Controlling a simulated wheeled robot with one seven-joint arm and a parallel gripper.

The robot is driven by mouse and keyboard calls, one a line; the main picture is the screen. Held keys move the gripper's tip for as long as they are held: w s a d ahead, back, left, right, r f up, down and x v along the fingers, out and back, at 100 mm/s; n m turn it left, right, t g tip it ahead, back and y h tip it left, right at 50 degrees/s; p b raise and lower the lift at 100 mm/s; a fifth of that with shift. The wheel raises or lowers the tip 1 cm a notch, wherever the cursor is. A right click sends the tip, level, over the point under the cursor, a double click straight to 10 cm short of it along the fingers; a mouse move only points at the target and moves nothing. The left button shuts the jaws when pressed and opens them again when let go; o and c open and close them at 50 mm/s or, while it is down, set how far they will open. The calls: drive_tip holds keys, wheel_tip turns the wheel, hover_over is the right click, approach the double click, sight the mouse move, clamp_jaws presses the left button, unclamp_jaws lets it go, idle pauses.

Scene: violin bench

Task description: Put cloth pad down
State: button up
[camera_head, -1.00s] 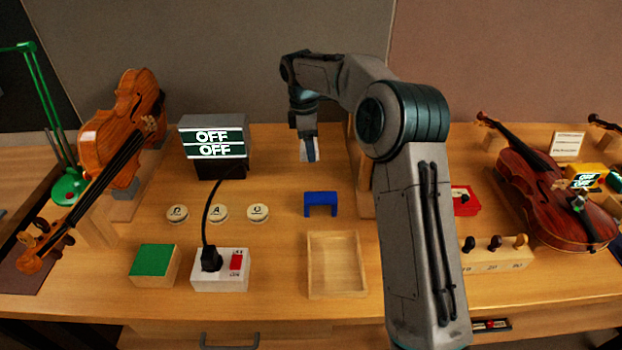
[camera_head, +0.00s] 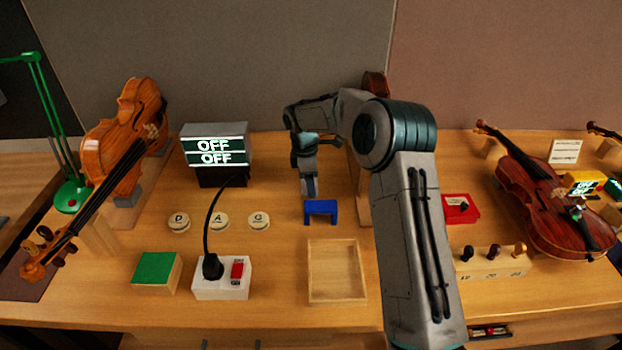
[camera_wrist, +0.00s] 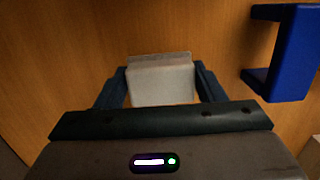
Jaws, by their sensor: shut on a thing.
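The cloth pad (camera_wrist: 161,82) is a pale grey-white block between the two dark fingers of my gripper (camera_wrist: 160,88) in the wrist view. My gripper is shut on it, fingers pointing down at the wooden bench. In the head view my gripper (camera_head: 309,188) is just behind and slightly left of a blue bracket-shaped block, and the pad is mostly hidden there. I cannot tell whether the pad touches the bench top.
The blue block (camera_head: 321,210) stands close by, at the right in the wrist view (camera_wrist: 290,55). A shallow wooden tray (camera_head: 313,299) lies in front. Round lettered discs (camera_head: 219,222) and an OFF display box (camera_head: 215,147) are left. Bare bench lies between.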

drive_tip(key=shift+f, duration=0.1)
drive_tip(key=shift+f, duration=0.15)
drive_tip(key=o, duration=1.1)
drive_tip(key=shift+b, duration=0.4)
wheel_tip(320, 180, up, 14)
drive_tip(key=a, duration=0.1)
drive_tip(key=shift+s+a, duration=0.25)
drive_tip(key=shift+s, duration=0.1)
drive_tip(key=shift+f, duration=0.1)
